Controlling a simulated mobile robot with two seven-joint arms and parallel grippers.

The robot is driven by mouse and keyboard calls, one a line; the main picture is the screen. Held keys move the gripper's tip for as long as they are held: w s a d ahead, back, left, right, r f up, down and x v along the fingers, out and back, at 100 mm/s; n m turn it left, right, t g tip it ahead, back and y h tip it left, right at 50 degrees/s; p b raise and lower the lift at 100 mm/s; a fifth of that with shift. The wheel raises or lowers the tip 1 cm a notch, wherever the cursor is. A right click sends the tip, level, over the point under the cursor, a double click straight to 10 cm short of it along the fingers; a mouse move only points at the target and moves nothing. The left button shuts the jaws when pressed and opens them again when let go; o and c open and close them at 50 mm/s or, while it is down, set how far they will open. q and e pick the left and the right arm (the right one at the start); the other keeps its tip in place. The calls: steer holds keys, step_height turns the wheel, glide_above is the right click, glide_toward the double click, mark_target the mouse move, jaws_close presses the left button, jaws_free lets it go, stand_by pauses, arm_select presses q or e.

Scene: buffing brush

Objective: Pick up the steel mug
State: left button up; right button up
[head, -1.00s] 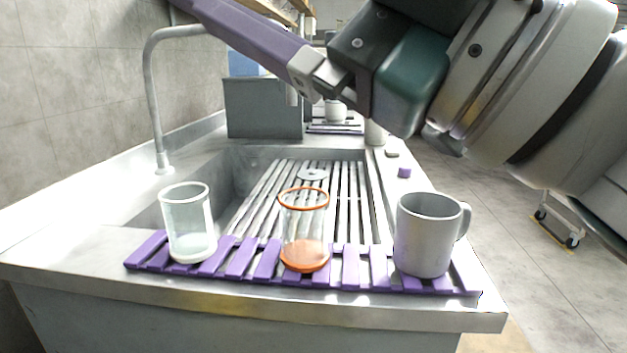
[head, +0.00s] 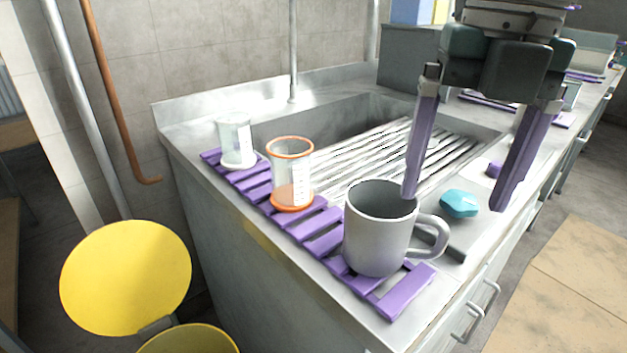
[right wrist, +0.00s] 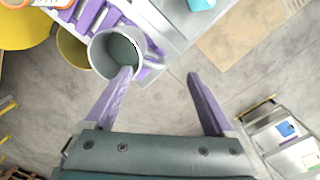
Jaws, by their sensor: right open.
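The steel mug (head: 374,236) stands upright on the near right end of the purple slatted rack (head: 322,243), its handle pointing right. It also shows in the right wrist view (right wrist: 112,54), seen from above with its mouth open. My right gripper (head: 455,200) is open and empty. Its fingers point down in the head view, behind and above the mug. The left finger overlaps the mug's far rim in the picture; I cannot tell whether they touch. In the right wrist view the left fingertip is close to the mug's rim. My left gripper is not in view.
An orange-rimmed beaker (head: 291,172) and a clear beaker (head: 235,141) stand farther left on the rack. A turquoise item (head: 459,203) lies right of the mug. The sink (head: 350,130) is behind. A yellow bin lid (head: 125,277) is open below left.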

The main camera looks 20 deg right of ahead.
mark_target(421, 253)
steer(key=f, duration=0.3)
steer(key=a+f, duration=0.1)
steer(key=f, duration=0.4)
steer(key=shift+w+a+f, duration=0.25)
steer(key=shift+w+f, duration=0.05)
jaws_close()
stand_by(0.3)
